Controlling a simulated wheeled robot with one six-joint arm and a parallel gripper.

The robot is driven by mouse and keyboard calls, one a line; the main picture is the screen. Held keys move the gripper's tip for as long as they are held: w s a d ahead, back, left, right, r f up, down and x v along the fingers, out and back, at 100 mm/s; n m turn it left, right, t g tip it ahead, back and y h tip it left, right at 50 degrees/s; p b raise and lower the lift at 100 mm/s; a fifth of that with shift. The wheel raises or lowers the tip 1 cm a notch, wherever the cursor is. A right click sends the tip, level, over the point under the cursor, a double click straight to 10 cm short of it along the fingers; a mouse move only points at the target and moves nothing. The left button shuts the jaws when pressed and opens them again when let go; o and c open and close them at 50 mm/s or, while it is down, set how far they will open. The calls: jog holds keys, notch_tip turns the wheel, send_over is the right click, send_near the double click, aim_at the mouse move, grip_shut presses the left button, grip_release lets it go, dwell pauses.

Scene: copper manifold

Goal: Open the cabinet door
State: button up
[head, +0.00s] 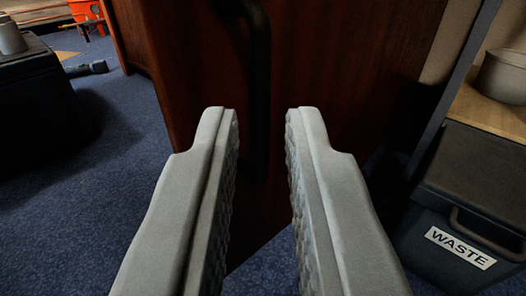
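The cabinet door (335,75) is a dark reddish-brown wood panel, filling the upper middle of the head view. A dark bar handle (261,75) runs down it, curving at the top. My gripper (262,115) is open, with its two grey fingers apart and pointing toward the door. The handle appears in the gap between the fingertips, a little left of the right finger. I cannot tell how far the fingertips are from the handle. The lower part of the door is partly hidden behind the fingers.
A dark bin (470,215) labelled WASTE stands at the right. A shelf (490,112) above it holds a grey pot (502,77). A black case (35,95) sits at the left, and an orange-red crate (86,14) is farther back.

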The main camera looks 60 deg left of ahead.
jog(key=v, duration=0.8)
jog(key=shift+s+d, duration=0.1)
jog(key=shift+r, duration=0.1)
